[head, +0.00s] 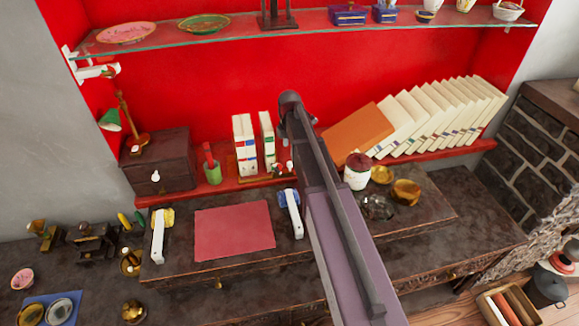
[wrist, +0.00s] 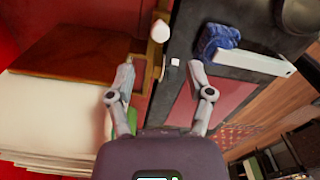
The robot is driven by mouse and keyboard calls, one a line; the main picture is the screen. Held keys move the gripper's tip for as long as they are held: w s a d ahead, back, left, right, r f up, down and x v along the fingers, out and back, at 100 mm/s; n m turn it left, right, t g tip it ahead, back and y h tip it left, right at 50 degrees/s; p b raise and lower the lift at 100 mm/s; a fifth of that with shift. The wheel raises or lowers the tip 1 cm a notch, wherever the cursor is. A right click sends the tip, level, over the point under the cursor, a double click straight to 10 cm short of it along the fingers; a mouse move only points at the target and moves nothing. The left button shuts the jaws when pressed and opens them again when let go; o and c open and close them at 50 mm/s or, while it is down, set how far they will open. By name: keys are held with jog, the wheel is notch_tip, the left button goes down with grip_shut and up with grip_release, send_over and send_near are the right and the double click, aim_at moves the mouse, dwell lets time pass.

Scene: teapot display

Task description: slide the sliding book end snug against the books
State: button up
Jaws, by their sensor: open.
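Two groups of upright white books (head: 245,145) stand on the red shelf in the middle of the head view. A small dark red piece with white ornaments (head: 283,170) sits just right of them, partly hidden by my arm; it may be the sliding book end, but I cannot tell surely. A row of white books (head: 440,115) leans farther right, with an orange book (head: 358,132) tilted against it. My gripper (wrist: 162,65) is open in the wrist view, its fingers apart with no held object visible. White books (wrist: 50,110) lie left of it.
A red mat (head: 235,230) lies on the dark desk between two white-handled items. A jar with a dark red lid (head: 357,170) and gold bowls (head: 405,192) stand right of my arm. A glass shelf (head: 300,36) with dishes hangs above. A wooden box (head: 157,160) stands left.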

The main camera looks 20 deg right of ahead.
aim_at(290, 163)
jog(key=shift+f+b, duration=3.4)
jog(key=shift+f, duration=0.3)
jog(key=shift+d, duration=0.1)
grip_shut()
